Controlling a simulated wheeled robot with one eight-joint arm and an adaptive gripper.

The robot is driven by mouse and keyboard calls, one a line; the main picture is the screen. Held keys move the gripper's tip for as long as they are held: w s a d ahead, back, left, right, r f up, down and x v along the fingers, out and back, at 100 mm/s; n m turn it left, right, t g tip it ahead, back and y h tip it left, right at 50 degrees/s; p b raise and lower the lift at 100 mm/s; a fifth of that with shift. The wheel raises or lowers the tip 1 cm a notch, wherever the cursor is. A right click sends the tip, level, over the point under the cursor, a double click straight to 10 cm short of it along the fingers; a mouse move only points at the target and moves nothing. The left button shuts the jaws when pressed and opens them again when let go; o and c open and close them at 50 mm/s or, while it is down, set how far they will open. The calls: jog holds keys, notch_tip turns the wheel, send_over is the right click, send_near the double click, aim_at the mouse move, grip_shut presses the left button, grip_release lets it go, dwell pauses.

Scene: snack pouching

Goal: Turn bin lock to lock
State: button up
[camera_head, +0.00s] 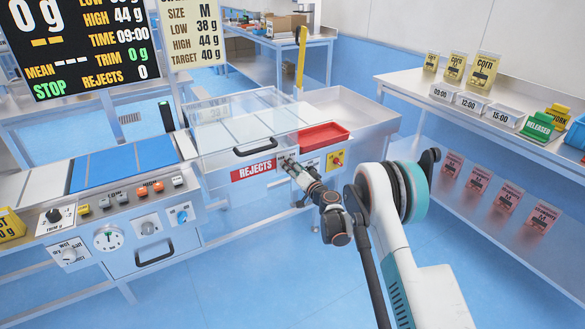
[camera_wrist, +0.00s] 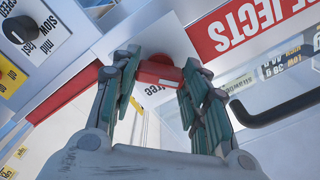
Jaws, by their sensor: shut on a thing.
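The bin lock is a small control with a red knob (camera_wrist: 160,72) on the white front panel, beside the red REJECTS label (camera_head: 254,171). In the wrist view the word "free" shows on its plate, partly covered. My gripper (camera_head: 291,165) reaches the panel just right of that label, and its fingers hide most of the lock in the head view. In the wrist view my gripper (camera_wrist: 162,76) has a finger on each side of the red knob and is shut on it. The lock's exact angle is hard to read.
The clear-walled rejects bin (camera_head: 228,155) has a black handle (camera_head: 255,146), which is close to my fingers in the wrist view (camera_wrist: 262,114). A red tray (camera_head: 323,136) and a yellow-plated red switch (camera_head: 337,161) are to the right. The floor in front is clear.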

jog(key=shift+f, duration=0.1)
dwell(0.3)
jog(key=o, duration=1)
jog(key=shift+o, duration=0.2)
jog(key=shift+s, duration=0.1)
jog(key=v, duration=1.2)
